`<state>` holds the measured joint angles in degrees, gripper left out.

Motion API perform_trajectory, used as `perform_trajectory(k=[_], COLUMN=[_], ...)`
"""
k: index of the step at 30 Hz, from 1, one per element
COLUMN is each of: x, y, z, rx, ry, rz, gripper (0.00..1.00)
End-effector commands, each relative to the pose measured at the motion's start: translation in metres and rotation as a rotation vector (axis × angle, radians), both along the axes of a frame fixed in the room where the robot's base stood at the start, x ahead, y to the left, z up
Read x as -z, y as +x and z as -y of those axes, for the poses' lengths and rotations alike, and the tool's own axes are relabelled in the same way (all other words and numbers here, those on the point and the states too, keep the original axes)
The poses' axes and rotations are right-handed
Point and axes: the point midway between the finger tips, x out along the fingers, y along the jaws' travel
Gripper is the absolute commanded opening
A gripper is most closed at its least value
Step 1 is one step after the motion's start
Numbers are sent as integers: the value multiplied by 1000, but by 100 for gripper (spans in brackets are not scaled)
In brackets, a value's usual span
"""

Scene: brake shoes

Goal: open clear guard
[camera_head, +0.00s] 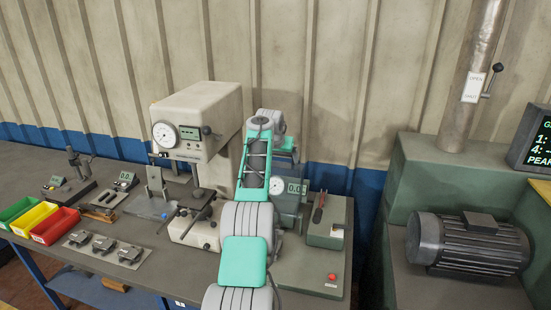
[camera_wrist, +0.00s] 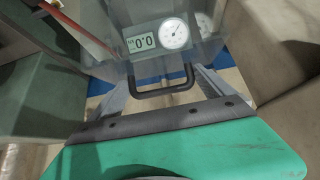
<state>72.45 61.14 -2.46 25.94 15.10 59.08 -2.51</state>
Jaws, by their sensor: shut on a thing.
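The clear guard (camera_wrist: 160,66) is a see-through panel in the wrist view, with a dial and a 0.0 display showing behind it. Its black U-shaped handle (camera_wrist: 166,92) is at the lower edge, in the middle of the picture. My gripper (camera_wrist: 163,84) has one finger at each side of the handle and is shut on it. In the head view my teal and grey arm reaches over the bench and hides the handle and my fingertips. The dial (camera_head: 279,197) and display (camera_head: 295,187) show just right of my arm there.
A beige press with a dial (camera_head: 208,112) stands just left of my arm. A green-grey box with a red button (camera_head: 331,277) is at the right front. Coloured bins (camera_head: 55,226) and small gauges are at the left. A grey motor (camera_head: 470,243) lies at the right.

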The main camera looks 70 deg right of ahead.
Motion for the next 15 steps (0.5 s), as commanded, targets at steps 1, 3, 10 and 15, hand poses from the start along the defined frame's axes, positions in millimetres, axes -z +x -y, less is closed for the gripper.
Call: perform_trajectory(k=[1,3,10,15], x=[-7,-7,-6,-6], y=[-5,-8,-13,-14], z=[4,4,6,6], rx=[5,3,0,1], ry=[-11,-4,6,5], rz=[3,3,2,2], gripper=[19,19,19,19])
